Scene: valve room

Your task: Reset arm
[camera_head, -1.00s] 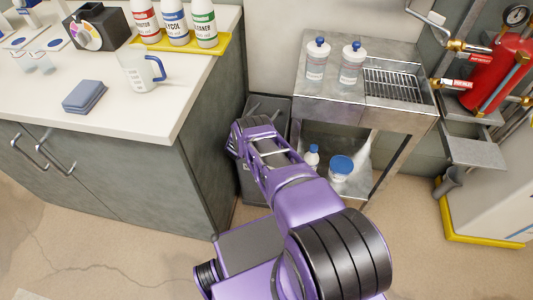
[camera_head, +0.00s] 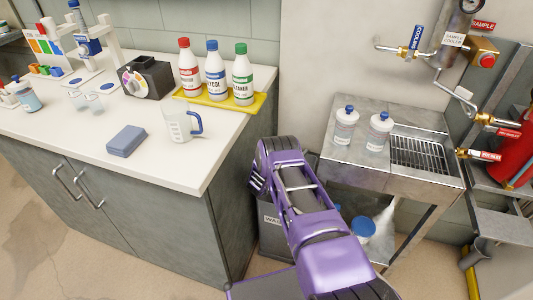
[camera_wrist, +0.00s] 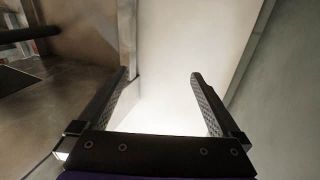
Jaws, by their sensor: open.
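My arm is purple and reaches up from the bottom of the head view, in the gap between the counter (camera_head: 190,172) and the metal sink stand (camera_head: 345,160). A pale, bright surface lies beyond the fingers, and a grey-green panel (camera_wrist: 285,75) stands at the right.
A jug (camera_head: 180,124), a blue sponge (camera_head: 126,141) and bottles in a yellow tray (camera_head: 215,103) stand on the counter. Two blue-capped bottles (camera_head: 379,132) stand beside the drain grate (camera_head: 418,153). A waste bin (camera_head: 272,232) is beside my arm. Pipes and valves line the right wall.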

